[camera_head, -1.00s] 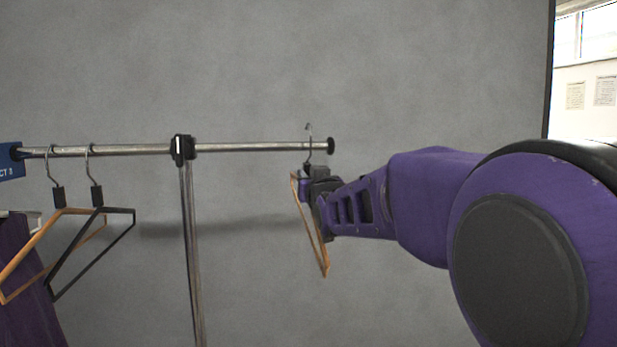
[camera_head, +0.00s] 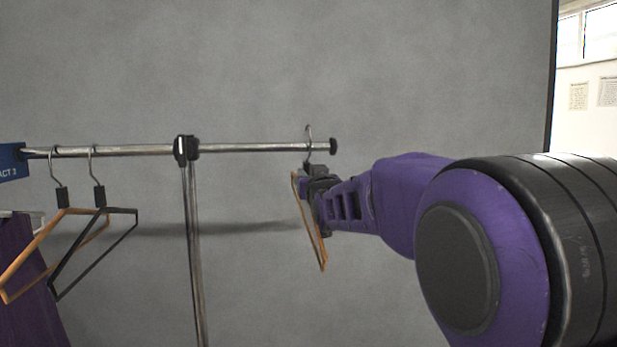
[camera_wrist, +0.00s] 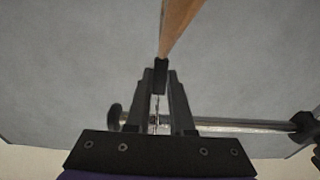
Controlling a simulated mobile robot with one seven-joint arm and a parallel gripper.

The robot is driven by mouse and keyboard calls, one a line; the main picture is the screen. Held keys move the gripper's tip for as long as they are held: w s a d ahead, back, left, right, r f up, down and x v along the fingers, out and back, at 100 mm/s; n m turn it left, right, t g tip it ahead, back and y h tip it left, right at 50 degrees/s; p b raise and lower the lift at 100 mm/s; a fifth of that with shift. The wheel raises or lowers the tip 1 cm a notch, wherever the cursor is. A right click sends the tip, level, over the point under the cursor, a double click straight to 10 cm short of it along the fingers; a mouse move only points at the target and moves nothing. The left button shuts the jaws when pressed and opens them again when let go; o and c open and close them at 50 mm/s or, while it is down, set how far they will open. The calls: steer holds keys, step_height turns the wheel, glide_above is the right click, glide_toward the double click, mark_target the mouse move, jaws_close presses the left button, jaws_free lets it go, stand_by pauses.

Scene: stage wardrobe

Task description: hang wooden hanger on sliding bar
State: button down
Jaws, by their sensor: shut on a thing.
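A wooden hanger (camera_head: 311,232) is held near the right end of the metal sliding bar (camera_head: 250,148). Its hook (camera_head: 309,142) rises to the bar's height and overlaps the bar in the head view; whether it touches the bar I cannot tell. My gripper (camera_head: 314,178) is shut on the hanger's dark neck, below the bar. In the wrist view, my gripper (camera_wrist: 160,85) clasps the black neck piece (camera_wrist: 160,76), with the wooden part (camera_wrist: 176,22) beyond it. The bar (camera_wrist: 240,122) also shows there, with its end knob close by the fingers.
A second wooden hanger (camera_head: 33,244) and a black hanger (camera_head: 88,257) hang on the bar's left part. A clamp (camera_head: 186,149) joins the bar to an upright post (camera_head: 195,260). A blue sign (camera_head: 10,162) and a purple garment (camera_head: 22,280) are at far left.

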steer(key=shift+f, duration=0.15)
steer(key=shift+f+b, duration=0.35)
steer(key=shift+b, duration=0.25)
steer(key=shift+f+b, duration=1.05)
steer(key=shift+b, duration=0.05)
steer(key=shift+f, duration=0.1)
steer(key=c, duration=0.7)
jaws_free()
steer(key=shift+s, duration=0.1)
